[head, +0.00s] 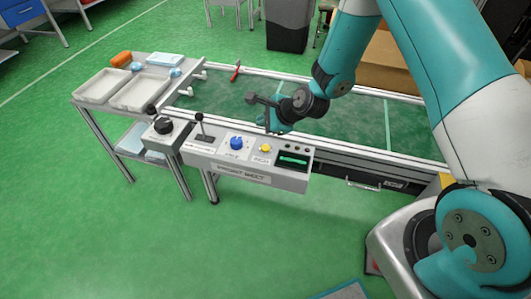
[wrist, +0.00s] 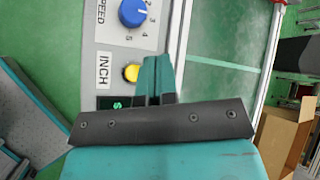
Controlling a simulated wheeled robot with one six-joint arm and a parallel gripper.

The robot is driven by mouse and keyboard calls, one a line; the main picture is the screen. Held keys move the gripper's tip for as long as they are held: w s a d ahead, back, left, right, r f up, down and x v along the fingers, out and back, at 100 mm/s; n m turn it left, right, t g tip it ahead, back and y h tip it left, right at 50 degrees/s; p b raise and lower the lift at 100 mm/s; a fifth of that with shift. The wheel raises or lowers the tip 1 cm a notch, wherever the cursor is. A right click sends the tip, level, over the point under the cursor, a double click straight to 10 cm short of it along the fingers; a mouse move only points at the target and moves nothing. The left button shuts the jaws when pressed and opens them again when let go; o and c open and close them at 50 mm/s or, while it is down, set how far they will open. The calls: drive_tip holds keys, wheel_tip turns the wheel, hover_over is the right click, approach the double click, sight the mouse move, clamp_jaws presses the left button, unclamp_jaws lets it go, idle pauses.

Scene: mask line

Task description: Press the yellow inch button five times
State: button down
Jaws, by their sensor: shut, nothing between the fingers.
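The yellow inch button (head: 265,148) sits on the sloped grey control panel (head: 242,179), between the blue speed knob (head: 237,143) and a dark display with green digits (head: 293,160). My gripper (head: 277,130) is just above and behind the button in the head view. In the wrist view the yellow button (wrist: 131,72) shows beside the INCH label, its right side close to the teal fingertips of my gripper (wrist: 155,62). The fingers are together and hold nothing. I cannot tell whether they touch the button. The digits are too small to read in the head view.
A black-knobbed lever (head: 201,128) and a dark rotary switch (head: 162,126) stand left of the knob. A side table (head: 120,107) with white trays is at the left. The green conveyor belt (head: 340,117) runs behind the panel. A cardboard box (wrist: 288,135) stands at the right.

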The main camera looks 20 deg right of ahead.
drive_tip(key=shift+s+r+b, duration=0.25)
drive_tip(key=shift+r+b, duration=0.75)
drive_tip(key=shift+b, duration=0.4)
drive_tip(key=b, duration=0.7)
hover_over(265, 148)
wheel_tip(265, 148, down, 7)
drive_tip(key=shift+s+f, duration=0.1)
drive_tip(key=shift+f+b, duration=0.4)
drive_tip(key=shift+f, duration=0.45)
drive_tip(key=shift+f, duration=0.15)
drive_tip(key=shift+f, duration=0.25)
